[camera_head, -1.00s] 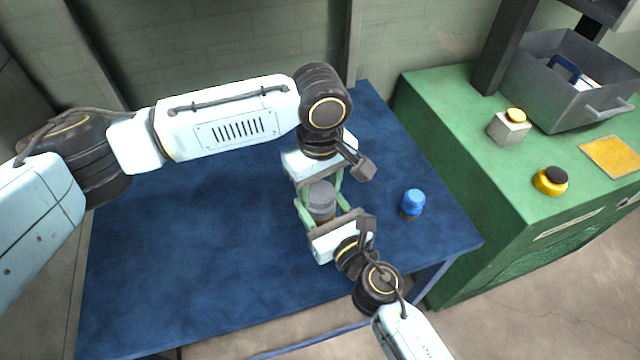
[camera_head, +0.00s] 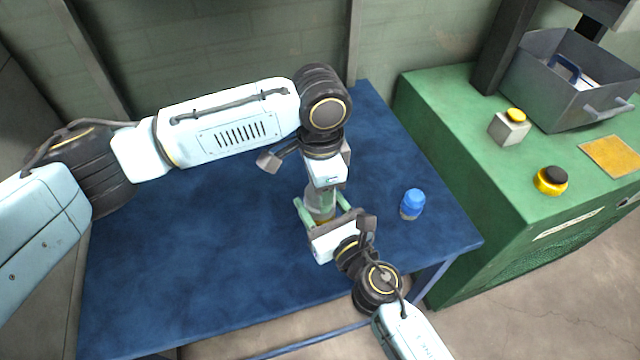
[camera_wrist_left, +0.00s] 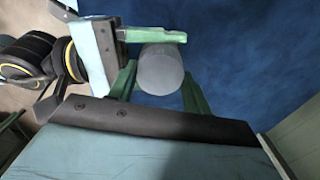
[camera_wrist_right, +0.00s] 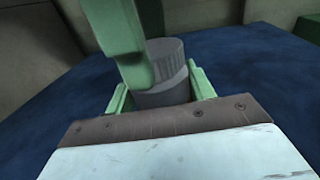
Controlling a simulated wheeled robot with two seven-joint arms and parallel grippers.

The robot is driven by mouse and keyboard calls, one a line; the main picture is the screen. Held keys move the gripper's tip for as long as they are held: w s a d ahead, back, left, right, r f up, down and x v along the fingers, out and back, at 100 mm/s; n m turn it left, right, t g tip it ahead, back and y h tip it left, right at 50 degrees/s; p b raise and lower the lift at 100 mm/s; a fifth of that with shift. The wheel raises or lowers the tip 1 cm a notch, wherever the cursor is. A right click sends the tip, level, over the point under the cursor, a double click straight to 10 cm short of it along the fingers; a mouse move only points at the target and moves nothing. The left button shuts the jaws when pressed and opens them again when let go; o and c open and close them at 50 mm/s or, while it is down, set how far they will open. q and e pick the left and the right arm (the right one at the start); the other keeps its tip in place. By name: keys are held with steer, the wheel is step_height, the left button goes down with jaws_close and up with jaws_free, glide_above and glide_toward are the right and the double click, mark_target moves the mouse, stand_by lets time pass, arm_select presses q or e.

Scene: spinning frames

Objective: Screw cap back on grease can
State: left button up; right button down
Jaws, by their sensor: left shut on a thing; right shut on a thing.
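The grease can (camera_head: 325,221) stands on the blue table, with an amber band low on its side. Its ridged grey cap (camera_wrist_right: 167,52) sits on top of the grey upper part of the can (camera_wrist_right: 165,95) in the right wrist view. The left wrist view shows the round grey cap top (camera_wrist_left: 160,70). My left gripper (camera_wrist_left: 158,88) is shut on the cap from above and behind. My right gripper (camera_wrist_right: 160,92) is shut on the can from the front. How tightly the cap is seated cannot be told.
A blue-capped container (camera_head: 412,203) stands to the right on the blue table (camera_head: 200,260). A green cabinet (camera_head: 470,150) holds a grey bin (camera_head: 570,85), a yellow-topped box (camera_head: 510,127) and a yellow-and-black button (camera_head: 551,180). The table's left side is clear.

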arm_select(q)
steer(key=m, duration=0.5)
steer(key=shift+m, duration=0.4)
steer(key=m, duration=0.5)
steer(key=shift+m, duration=0.4)
steer(key=o, duration=1.2)
steer(key=shift+c, duration=0.2)
step_height(320, 180, up, 12)
arm_select(e)
steer(key=shift+c, duration=2.3)
jaws_free()
